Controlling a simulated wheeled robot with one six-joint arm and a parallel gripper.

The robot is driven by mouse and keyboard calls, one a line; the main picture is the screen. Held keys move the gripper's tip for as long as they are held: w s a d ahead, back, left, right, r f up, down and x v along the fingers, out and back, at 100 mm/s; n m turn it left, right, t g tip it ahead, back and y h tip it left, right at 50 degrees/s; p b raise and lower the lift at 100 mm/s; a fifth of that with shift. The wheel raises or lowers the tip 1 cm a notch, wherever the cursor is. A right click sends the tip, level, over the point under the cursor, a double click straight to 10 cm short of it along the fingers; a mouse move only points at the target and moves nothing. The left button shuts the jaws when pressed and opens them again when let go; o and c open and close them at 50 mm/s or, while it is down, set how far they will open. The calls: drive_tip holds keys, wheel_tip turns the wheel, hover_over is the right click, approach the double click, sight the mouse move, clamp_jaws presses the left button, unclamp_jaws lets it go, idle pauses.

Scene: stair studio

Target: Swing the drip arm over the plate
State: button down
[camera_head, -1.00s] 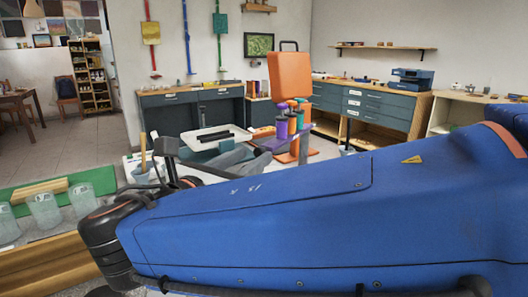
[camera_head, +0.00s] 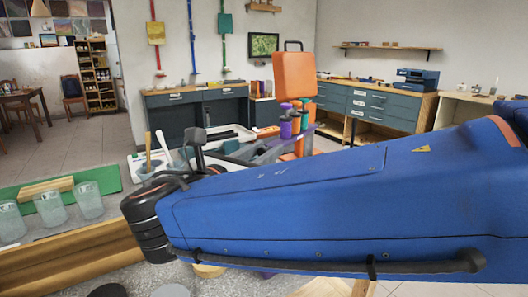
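I cannot pick out a drip arm or a plate with certainty. A tall orange stand (camera_head: 294,76) with a black handle on top rises behind my blue arm. Small purple, green and orange cylinders (camera_head: 287,128) are clustered at its lower part, partly hidden. My large blue arm link crosses the lower right and hides much of the area behind it. Dark grey parts, apparently of my arm, show just above it, reaching towards the orange stand. My gripper's fingers cannot be made out, nor whether they touch anything.
Several clear glasses (camera_head: 48,209) stand at the left by a green board (camera_head: 108,180) and a wooden ledge (camera_head: 70,255). A white tray (camera_head: 233,134) lies behind my arm. Dark drawer cabinets (camera_head: 375,103) line the back wall. Open floor shows at the left.

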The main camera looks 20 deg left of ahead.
drive_tip(key=d, duration=0.1)
drive_tip(key=d+y, duration=0.1)
drive_tip(key=d, duration=0.1)
drive_tip(key=shift+s+n, duration=0.4)
drive_tip(key=c, duration=1.6)
unclamp_jaws()
drive_tip(key=s+a, duration=0.1)
drive_tip(key=s, duration=1)
drive_tip(key=s+a, duration=0.1)
drive_tip(key=s, duration=0.5)
drive_tip(key=shift+s+a, duration=0.1)
drive_tip(key=shift+a, duration=0.25)
